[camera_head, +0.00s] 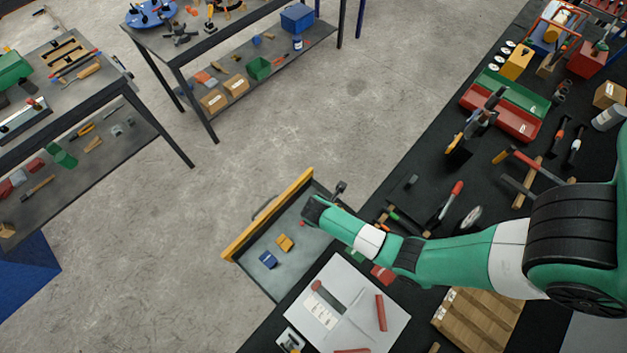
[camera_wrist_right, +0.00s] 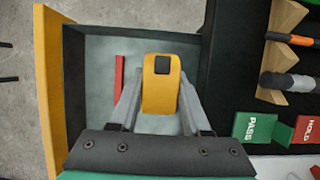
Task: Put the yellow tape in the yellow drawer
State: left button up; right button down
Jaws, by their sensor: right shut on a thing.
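The yellow tape (camera_wrist_right: 151,97), with a dark square on it, is between the grey fingers of my right gripper (camera_wrist_right: 160,90), which is shut on it. In the wrist view the tape appears over the inside of the open yellow-fronted drawer (camera_wrist_right: 49,80). I cannot tell whether it touches the drawer floor. In the head view the drawer's yellow front (camera_head: 268,214) faces upper left, and my right wrist (camera_head: 318,210) reaches over the drawer's upper right part. The held tape and fingertips are hidden there. My left gripper is not in view.
In the drawer lie a blue object (camera_head: 268,259), a small yellow object (camera_head: 285,242) and a red strip (camera_wrist_right: 119,76). A PASS block (camera_wrist_right: 256,127) and a HOLD block (camera_wrist_right: 306,131) sit beside it. The dark worktop holds many tools and a red tray (camera_head: 500,118).

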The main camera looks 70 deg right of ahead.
notch_tip(320, 180, down, 10)
jog(key=b, duration=0.4)
jog(key=shift+r, duration=0.15)
jog(key=shift+c, duration=1.8)
grip_release()
jog(key=shift+r, duration=0.1)
jog(key=p+v, duration=0.4)
jog(key=v, duration=0.8)
jog(key=shift+w, duration=0.15)
